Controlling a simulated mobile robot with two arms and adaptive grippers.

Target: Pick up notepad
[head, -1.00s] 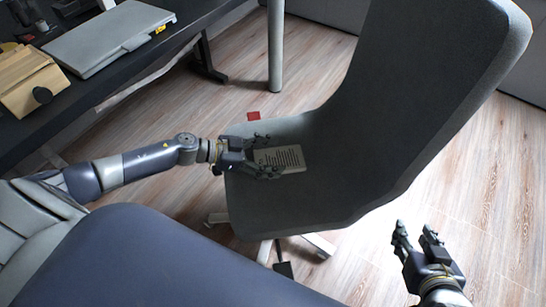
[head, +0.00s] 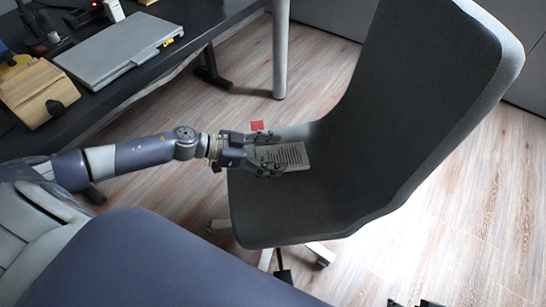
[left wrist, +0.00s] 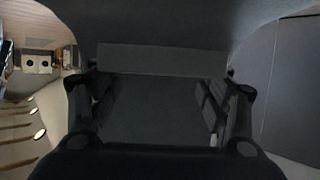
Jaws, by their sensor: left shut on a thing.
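The notepad (head: 293,154) is a small pale grey slab with dark lines on its face. It is at the seat of the grey chair (head: 285,215), in the head view; I cannot tell whether it still touches the seat. My left gripper (head: 268,159) reaches in from the left and is shut on the notepad's left part, which its fingers partly hide. In the left wrist view, a flat grey edge (left wrist: 160,60), likely the notepad, lies across between the two dark fingers. Only dark tips of my right gripper (head: 415,304) show at the bottom edge.
The chair's tall backrest (head: 425,90) rises right of the notepad. A small red square (head: 257,126) shows beside the seat. Wooden floor is open at right.

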